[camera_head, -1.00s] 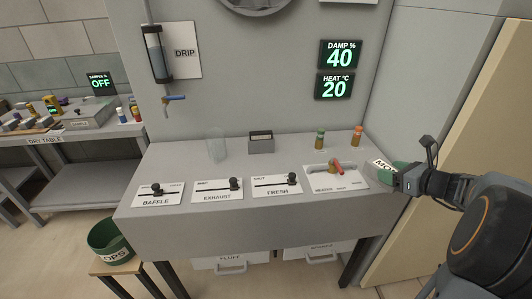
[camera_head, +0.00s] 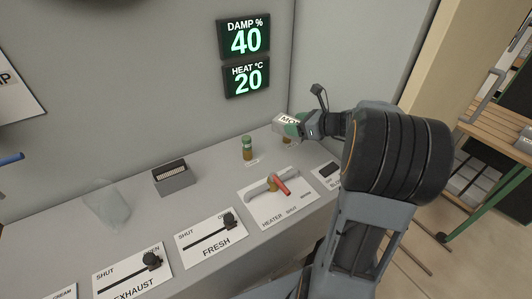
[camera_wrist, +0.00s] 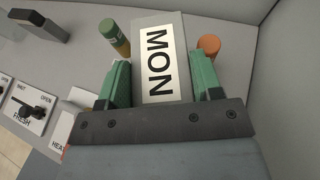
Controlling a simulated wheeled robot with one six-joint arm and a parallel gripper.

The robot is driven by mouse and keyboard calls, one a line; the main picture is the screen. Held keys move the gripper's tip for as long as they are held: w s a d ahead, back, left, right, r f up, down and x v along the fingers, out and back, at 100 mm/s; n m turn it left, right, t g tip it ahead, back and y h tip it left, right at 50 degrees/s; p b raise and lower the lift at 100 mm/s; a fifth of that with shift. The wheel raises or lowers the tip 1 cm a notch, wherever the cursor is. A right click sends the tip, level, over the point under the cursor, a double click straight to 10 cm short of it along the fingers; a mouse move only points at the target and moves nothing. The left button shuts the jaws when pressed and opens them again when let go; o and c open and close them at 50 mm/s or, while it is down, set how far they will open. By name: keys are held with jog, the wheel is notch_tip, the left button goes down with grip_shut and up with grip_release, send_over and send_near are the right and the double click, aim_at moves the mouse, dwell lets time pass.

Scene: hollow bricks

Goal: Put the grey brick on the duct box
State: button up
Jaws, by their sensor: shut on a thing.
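My gripper (camera_head: 300,124) is shut on a grey block with a white "MON" label (camera_head: 287,121), held above the back right of the grey console. In the wrist view the green fingers of my gripper (camera_wrist: 163,82) press both sides of the grey block (camera_wrist: 172,24). The block's far end and underside are hidden. I cannot tell from the frames which thing is the duct box; no such label shows.
The console (camera_head: 213,188) carries a small slotted grey box (camera_head: 174,178), a clear vessel (camera_head: 106,205), a green-capped bottle (camera_head: 247,148), and a red-handled heater valve (camera_head: 282,185). Sliders marked "FRESH" (camera_head: 211,238) and "EXHAUST" line the front. A wooden bench (camera_head: 490,150) stands at right.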

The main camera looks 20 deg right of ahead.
jog(key=shift+f+b, duration=0.55)
jog(key=shift+f, duration=4.2)
jog(key=shift+f, duration=0.15)
jog(key=o, duration=1.2)
jog(key=shift+s, duration=0.1)
jog(key=shift+o, duration=0.2)
jog(key=shift+d+r, duration=0.1)
jog(key=shift+r, duration=0.15)
jog(key=v, duration=1.2)
jog(key=shift+f, duration=0.1)
